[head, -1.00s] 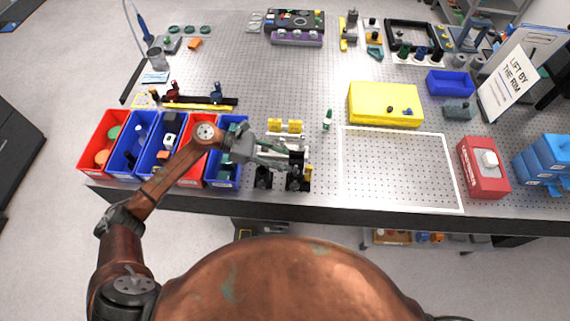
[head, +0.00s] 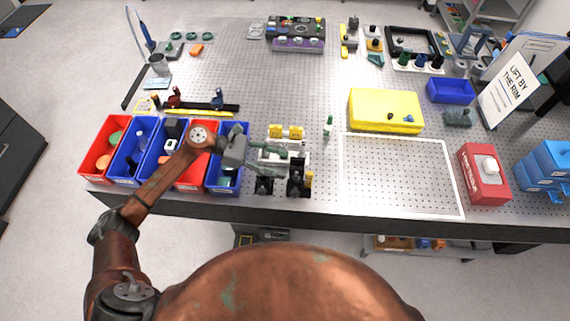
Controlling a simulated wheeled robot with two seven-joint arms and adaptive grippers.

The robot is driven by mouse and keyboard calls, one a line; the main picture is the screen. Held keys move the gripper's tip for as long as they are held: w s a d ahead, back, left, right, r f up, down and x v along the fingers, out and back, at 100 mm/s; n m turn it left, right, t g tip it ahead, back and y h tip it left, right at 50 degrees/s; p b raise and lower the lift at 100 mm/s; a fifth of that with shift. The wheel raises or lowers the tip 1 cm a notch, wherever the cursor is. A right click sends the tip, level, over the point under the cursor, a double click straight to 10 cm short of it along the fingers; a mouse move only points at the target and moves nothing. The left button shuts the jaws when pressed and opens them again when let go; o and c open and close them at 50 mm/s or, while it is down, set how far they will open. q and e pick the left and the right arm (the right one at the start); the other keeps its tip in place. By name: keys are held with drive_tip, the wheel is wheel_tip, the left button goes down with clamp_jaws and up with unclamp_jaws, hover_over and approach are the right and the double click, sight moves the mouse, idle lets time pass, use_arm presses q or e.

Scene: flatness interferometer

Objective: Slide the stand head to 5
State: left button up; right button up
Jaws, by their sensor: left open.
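My left gripper (head: 274,153) reaches in from the left over a small fixture at the front edge of the bench. It is open, and no object shows held in it. The fixture has yellow blocks (head: 285,132) at its back, a pale body (head: 299,160) and black uprights (head: 297,181) at its front. The gripper overlaps the pale body, so I cannot tell whether they touch. Which part is the stand head, and any scale mark of 5, are too small to tell. My right gripper is not in view.
Red and blue bins (head: 108,150) stand left of the gripper, under my left forearm. A green-capped bottle (head: 328,124) stands right of the fixture. A yellow case (head: 385,110), a white-framed area (head: 400,175) and a red box (head: 484,173) lie further right. The bench middle is clear.

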use_arm(q)
drive_tip(key=v, duration=0.9)
drive_tip(key=shift+a, duration=0.35)
drive_tip(key=shift+d, duration=0.1)
